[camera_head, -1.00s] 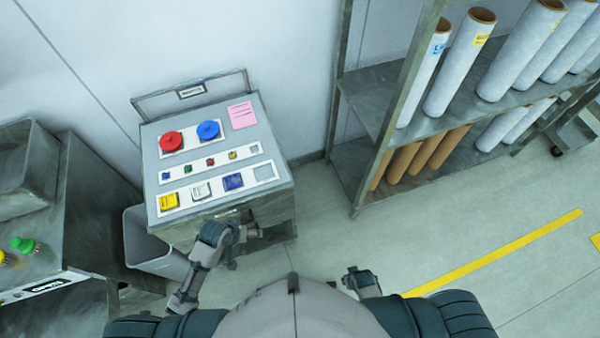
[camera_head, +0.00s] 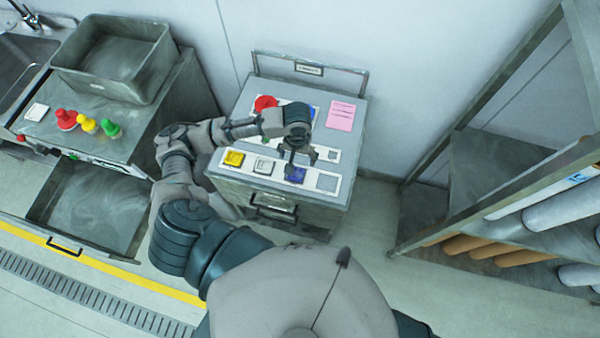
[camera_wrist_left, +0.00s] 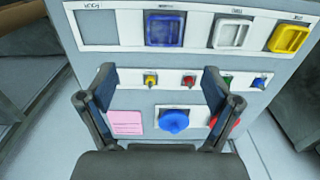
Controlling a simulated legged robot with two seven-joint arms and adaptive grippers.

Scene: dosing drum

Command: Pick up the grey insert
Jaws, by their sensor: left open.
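The grey insert (camera_head: 264,166) is a pale grey square piece in the front row of the panel, between a yellow insert (camera_head: 233,159) and a blue insert (camera_head: 296,175). In the left wrist view the grey insert (camera_wrist_left: 232,33) is at the upper right, seated in its slot, and the blue insert (camera_wrist_left: 165,30) is beside it. My left gripper (camera_head: 302,162) is above the panel, near the blue insert and to the right of the grey one. In the wrist view its two fingers (camera_wrist_left: 158,80) are spread with nothing between them. My right gripper is out of view.
The front row's right slot (camera_head: 327,183) is empty. Small coloured pieces and red and blue knobs (camera_wrist_left: 174,121) stand on the panel. A counter with red, yellow and green pieces (camera_head: 88,123) and an open drawer (camera_head: 95,205) are at left. A shelf rack (camera_head: 480,120) stands right.

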